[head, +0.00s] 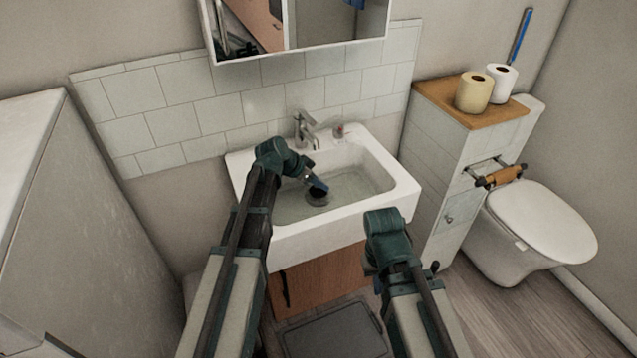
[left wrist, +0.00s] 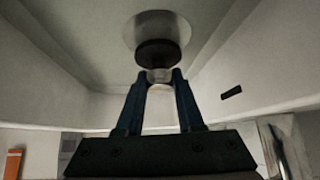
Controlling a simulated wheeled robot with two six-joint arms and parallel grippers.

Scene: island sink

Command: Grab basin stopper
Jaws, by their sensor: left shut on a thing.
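The basin stopper (head: 317,199) is a small dark round piece with a pale knob, low in the white sink (head: 405,190). My left gripper (head: 317,187) reaches down into the basin at the stopper. In the left wrist view, the fingers of the left gripper (left wrist: 159,76) are shut on the knob of the stopper (left wrist: 158,54). A round metal drain (left wrist: 157,26) shows behind the stopper and is partly covered by it. I cannot tell whether the stopper touches the drain. My right arm hangs in front of the sink's right front corner; its fingers cannot be made out clearly.
A faucet (head: 305,130) stands at the sink's back rim, with a small item (head: 338,131) beside it. A mirror cabinet (head: 300,47) hangs above. A cabinet with paper rolls (head: 474,92) and a toilet (head: 540,225) stand to the right. A pale cabinet (head: 85,230) is at the left.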

